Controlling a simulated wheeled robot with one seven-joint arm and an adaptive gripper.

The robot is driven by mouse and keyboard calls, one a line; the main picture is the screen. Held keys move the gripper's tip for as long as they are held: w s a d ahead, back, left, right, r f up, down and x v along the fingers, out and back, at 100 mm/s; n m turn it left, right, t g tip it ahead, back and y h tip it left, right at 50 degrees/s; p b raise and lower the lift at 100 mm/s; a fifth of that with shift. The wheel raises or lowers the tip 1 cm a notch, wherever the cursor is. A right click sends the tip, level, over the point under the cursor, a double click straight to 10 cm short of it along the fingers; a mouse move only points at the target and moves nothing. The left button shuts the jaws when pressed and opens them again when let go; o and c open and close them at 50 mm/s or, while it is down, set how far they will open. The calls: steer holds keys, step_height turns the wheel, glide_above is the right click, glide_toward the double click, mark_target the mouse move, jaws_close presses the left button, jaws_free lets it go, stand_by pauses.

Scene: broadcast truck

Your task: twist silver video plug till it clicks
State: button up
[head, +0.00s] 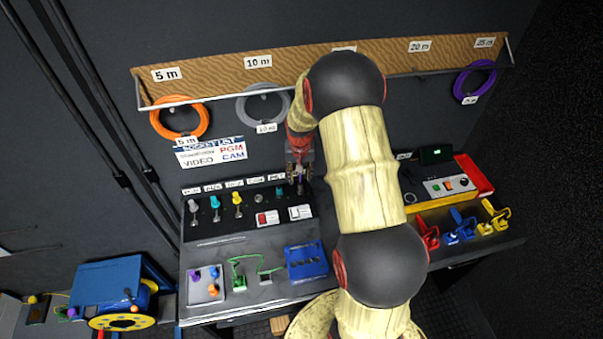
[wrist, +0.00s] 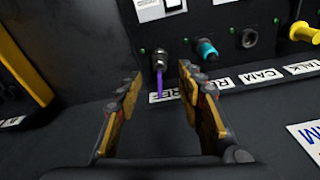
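The silver video plug (wrist: 158,60), with a dark body and a purple cable hanging from it, sits at a socket of the black panel in the wrist view. I cannot tell whether it is locked. My gripper (wrist: 160,75) is open and empty. Its two fingers are spread either side of the purple cable, and the plug lies just beyond the fingertips. In the head view my gripper (head: 299,174) is over the right end of the socket row and mostly hides the plug. A bit of purple cable shows below it.
A teal plug (wrist: 207,48) is close beside the silver one, then an empty socket (wrist: 249,38) and a yellow plug (wrist: 303,32). A white switch module (head: 300,212) is below the sockets in the head view. Coloured clamps (head: 462,226) stand at right.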

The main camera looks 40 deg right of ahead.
mark_target(300, 182)
steer(key=shift+w+d+f, duration=0.15)
steer(key=shift+f, duration=1.45)
steer(key=shift+w+d+f, duration=0.1)
steer(key=shift+w+f, duration=0.05)
steer(key=shift+f, duration=1.4)
steer(key=shift+c, duration=0.6)
steer(key=c, duration=0.8)
jaws_close()
steer(key=shift+c, duration=0.3)
jaws_free()
jaws_close()
